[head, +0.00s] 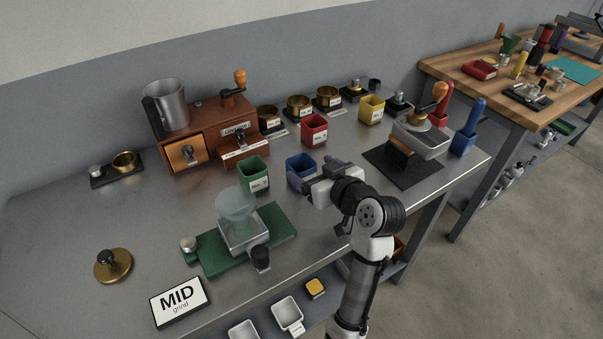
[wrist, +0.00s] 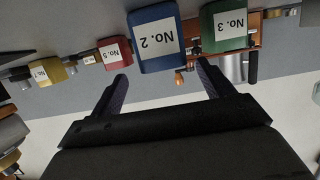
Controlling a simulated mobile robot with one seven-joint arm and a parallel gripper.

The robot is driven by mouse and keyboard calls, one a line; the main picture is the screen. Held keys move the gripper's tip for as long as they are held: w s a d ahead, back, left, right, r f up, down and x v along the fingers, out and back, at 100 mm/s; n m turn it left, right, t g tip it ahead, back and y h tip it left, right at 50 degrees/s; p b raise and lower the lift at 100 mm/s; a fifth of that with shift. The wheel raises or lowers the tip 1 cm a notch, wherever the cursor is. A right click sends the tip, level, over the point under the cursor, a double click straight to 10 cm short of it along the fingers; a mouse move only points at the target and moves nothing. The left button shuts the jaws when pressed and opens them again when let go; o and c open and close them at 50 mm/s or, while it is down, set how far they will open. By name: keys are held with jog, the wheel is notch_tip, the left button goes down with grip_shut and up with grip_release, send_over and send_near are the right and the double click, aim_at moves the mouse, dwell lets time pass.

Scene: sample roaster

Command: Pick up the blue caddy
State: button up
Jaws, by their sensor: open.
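The blue caddy (head: 300,172) is an open square cup on the steel bench, between the green and red caddies. Part of it is hidden by my gripper in the head view. In the wrist view the blue caddy (wrist: 157,45) appears upside down with a white label reading No. 2. My gripper (head: 318,177) is just to its right in the head view. In the wrist view my gripper (wrist: 162,72) is open, its two fingers spread wider than the caddy, with nothing between them. The caddy lies just beyond the fingertips.
The green caddy (head: 253,174) stands close at left, the red caddy (head: 314,130) behind. A green board with a scale (head: 240,235) lies front left. A wooden grinder (head: 200,138) stands at the back. A dark mat (head: 420,172) with a metal tray is at right.

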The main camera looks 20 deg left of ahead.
aim_at(295, 159)
jog(key=x, duration=0.2)
jog(key=p+x, duration=0.1)
jog(key=shift+a, duration=0.5)
jog(key=shift+w+a+f, duration=0.2)
jog(key=shift+w+a, duration=0.15)
jog(key=c, duration=1.2)
